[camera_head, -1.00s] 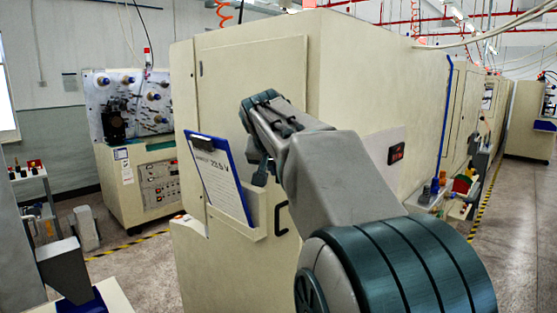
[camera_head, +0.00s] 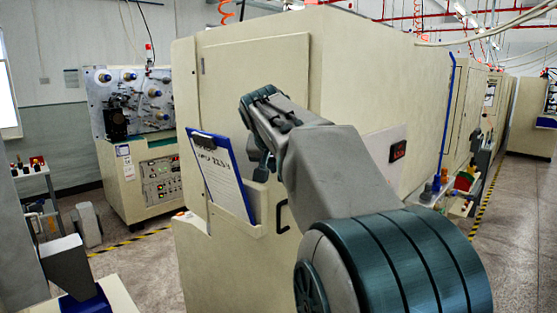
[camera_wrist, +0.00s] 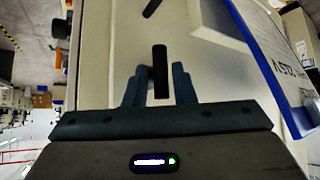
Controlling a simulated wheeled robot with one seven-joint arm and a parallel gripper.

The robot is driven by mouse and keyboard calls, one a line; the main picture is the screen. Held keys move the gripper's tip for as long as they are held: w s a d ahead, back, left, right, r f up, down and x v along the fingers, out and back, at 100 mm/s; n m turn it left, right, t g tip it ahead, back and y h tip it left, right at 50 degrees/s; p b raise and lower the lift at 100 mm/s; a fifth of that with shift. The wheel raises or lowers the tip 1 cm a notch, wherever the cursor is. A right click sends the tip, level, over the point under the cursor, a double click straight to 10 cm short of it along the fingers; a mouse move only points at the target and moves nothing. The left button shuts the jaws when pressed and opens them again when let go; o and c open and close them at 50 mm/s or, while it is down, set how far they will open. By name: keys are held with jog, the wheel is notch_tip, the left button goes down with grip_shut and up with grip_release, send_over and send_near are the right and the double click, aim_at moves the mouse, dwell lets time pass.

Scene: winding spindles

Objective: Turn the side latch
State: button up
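The black bar-shaped latch (camera_wrist: 160,72) stands on the cream machine front, upright in the wrist view. My gripper (camera_wrist: 158,76) is open around it, one finger on each side, with a visible gap on both sides. In the head view my gripper (camera_head: 263,170) points at the machine front just right of the clipboard, and my wrist hides the latch there.
A blue clipboard (camera_head: 221,170) sits in a holder close to the left of my gripper; it also shows in the wrist view (camera_wrist: 262,50). A black handle (camera_head: 282,216) is below. The cream machine (camera_head: 385,75) fills the middle. Open floor (camera_head: 128,264) lies at left.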

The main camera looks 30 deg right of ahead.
jog(key=b+v, duration=0.2)
jog(key=v, duration=1.1)
jog(key=shift+s+r, duration=0.15)
jog(key=shift+r, duration=0.1)
jog(key=shift+a, duration=0.1)
jog(key=s+a+f+n+g+y+b, duration=0.1)
jog(key=s+f, duration=0.5)
jog(key=f, duration=0.7)
jog(key=s+a+f+n+g+y+b, duration=0.1)
jog(key=s+a+f, duration=0.4)
jog(key=f, duration=0.8)
jog(key=s+a+f+n+g+y+b, duration=0.1)
jog(key=s+a+f+n+y, duration=0.2)
jog(key=s+f, duration=0.4)
notch_tip(320, 180, down, 6)
jog(key=shift+s+a+r+n, duration=0.1)
jog(key=shift+s+a+n, duration=0.35)
jog(key=shift+n, duration=0.65)
